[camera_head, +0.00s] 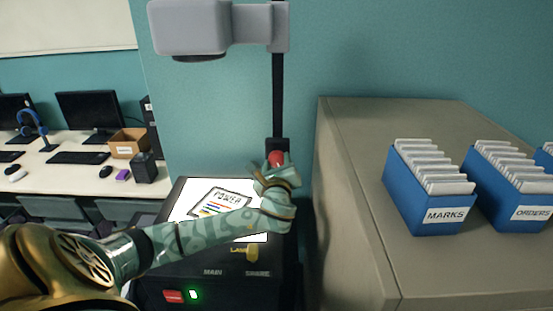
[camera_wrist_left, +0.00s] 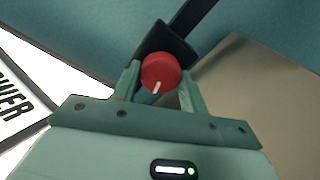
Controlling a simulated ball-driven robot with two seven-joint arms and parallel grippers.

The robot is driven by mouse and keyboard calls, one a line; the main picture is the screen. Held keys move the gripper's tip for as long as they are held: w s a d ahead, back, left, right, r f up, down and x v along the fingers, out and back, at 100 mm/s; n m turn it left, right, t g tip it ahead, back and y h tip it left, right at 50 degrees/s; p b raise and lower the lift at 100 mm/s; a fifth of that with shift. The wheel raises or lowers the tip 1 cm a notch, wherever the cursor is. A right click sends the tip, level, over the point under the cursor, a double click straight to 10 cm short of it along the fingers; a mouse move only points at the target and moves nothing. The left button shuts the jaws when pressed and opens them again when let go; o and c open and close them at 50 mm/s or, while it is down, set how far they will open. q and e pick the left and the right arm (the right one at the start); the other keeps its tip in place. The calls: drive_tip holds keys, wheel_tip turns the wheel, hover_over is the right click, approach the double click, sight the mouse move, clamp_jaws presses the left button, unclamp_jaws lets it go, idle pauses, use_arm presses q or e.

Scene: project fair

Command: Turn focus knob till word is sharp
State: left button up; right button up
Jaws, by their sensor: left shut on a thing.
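The red focus knob (camera_head: 276,158) sits on the black post of the overhead projector (camera_head: 228,288). In the left wrist view the knob (camera_wrist_left: 160,73) is between the two fingers of my left gripper (camera_wrist_left: 158,85), with its white mark pointing down. My left gripper (camera_head: 276,170) is shut on the knob. A sheet with the word POWER (camera_head: 222,203) lies on the lit glass, partly hidden by my left arm. The projector head (camera_head: 190,27) is at the top. The projected word is not in view. My right gripper is not in view.
A grey cabinet (camera_head: 350,200) stands close on the right, with blue card boxes marked MARKS (camera_head: 410,207) and ORDERS (camera_head: 496,197) on top. A white desk (camera_head: 60,170) with monitors, a headset and a cardboard box (camera_head: 128,143) is at the left.

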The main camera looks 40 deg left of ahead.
use_arm(q)
drive_tip(key=o, duration=1)
drive_tip(key=v, duration=1.6)
drive_tip(key=shift+s+d+f, duration=0.1)
drive_tip(key=shift+s+d, duration=0.05)
